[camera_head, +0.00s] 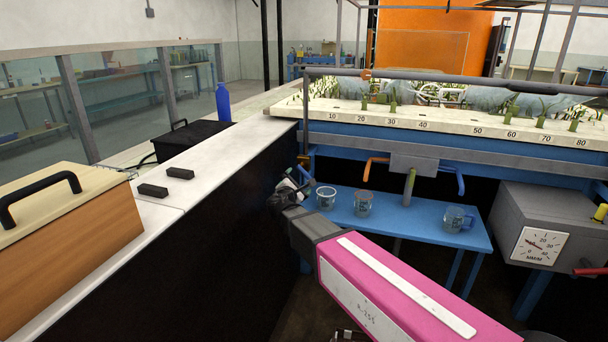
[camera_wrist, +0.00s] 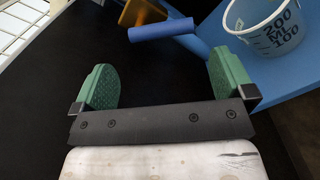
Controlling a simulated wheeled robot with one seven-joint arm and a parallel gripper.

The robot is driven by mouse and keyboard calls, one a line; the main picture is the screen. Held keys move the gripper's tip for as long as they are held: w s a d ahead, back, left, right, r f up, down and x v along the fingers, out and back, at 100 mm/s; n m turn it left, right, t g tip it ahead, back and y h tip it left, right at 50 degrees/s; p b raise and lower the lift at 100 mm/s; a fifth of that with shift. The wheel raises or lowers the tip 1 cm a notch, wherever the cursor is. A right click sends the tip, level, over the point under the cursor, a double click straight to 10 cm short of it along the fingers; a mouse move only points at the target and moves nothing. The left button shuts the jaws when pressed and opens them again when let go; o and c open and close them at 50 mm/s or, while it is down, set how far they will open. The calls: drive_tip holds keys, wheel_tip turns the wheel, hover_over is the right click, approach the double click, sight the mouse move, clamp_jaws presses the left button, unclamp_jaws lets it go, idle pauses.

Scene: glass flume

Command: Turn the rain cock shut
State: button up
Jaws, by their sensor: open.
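My gripper (camera_wrist: 162,72) is open, its two green pads wide apart with nothing between them. Beyond the fingertips in the wrist view lies a blue cylindrical grip (camera_wrist: 162,29), apart from both pads. An orange-yellow piece (camera_wrist: 140,11) shows behind it. The grip looks like a lever handle, but no label shows that it is the rain cock. In the head view my gripper (camera_head: 288,185) is by the foot of a thin upright pipe (camera_head: 305,120) at the flume's left end; the arm and gripper crowd that spot, and fine detail there is too small to tell.
A white measuring pail (camera_wrist: 268,22) stands close right of my gripper on the blue shelf (camera_head: 395,222). Orange (camera_head: 376,162), green (camera_head: 410,182) and blue (camera_head: 458,178) handles hang under the flume. A white-topped counter (camera_head: 215,150) runs along the left.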

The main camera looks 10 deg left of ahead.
sight(303, 174)
drive_tip(key=w, duration=0.8)
drive_tip(key=shift+w+d, duration=0.25)
drive_tip(key=shift+d, duration=0.1)
drive_tip(key=c, duration=1.1)
